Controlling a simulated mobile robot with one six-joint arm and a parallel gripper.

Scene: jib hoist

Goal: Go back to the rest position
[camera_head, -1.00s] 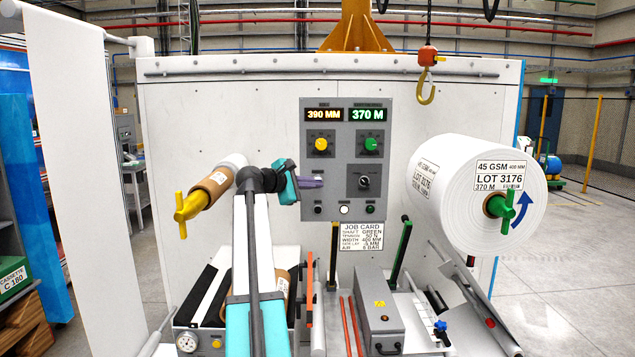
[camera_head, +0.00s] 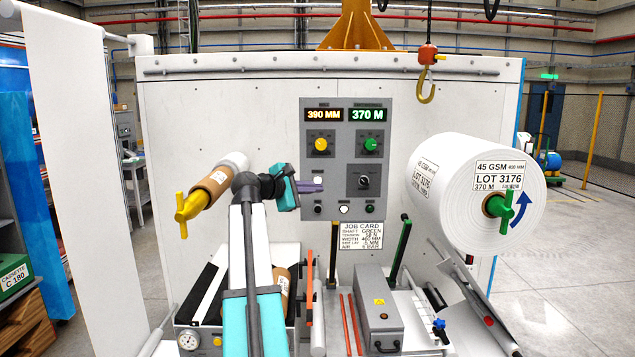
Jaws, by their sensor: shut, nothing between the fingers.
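My gripper (camera_head: 317,187) is shut and empty, with purple fingertips pointing right. It appears in front of the lower left part of the grey control panel (camera_head: 346,118); I cannot tell whether it touches the panel. My dark wrist and teal hand sit just left of it, and my white and teal arm rises from the bottom of the view. The panel shows 390 MM and 370 M, with a yellow knob (camera_head: 321,144), a green knob (camera_head: 371,144) and a black selector (camera_head: 364,181). Part of the panel's left side is hidden behind my gripper.
A white roll (camera_head: 468,190) on a green-handled shaft is at right. A thinner core with a yellow handle (camera_head: 183,208) is left of my wrist. A hook (camera_head: 426,85) hangs above. A job card (camera_head: 361,236) is under the panel. A grey box (camera_head: 375,315) stands below.

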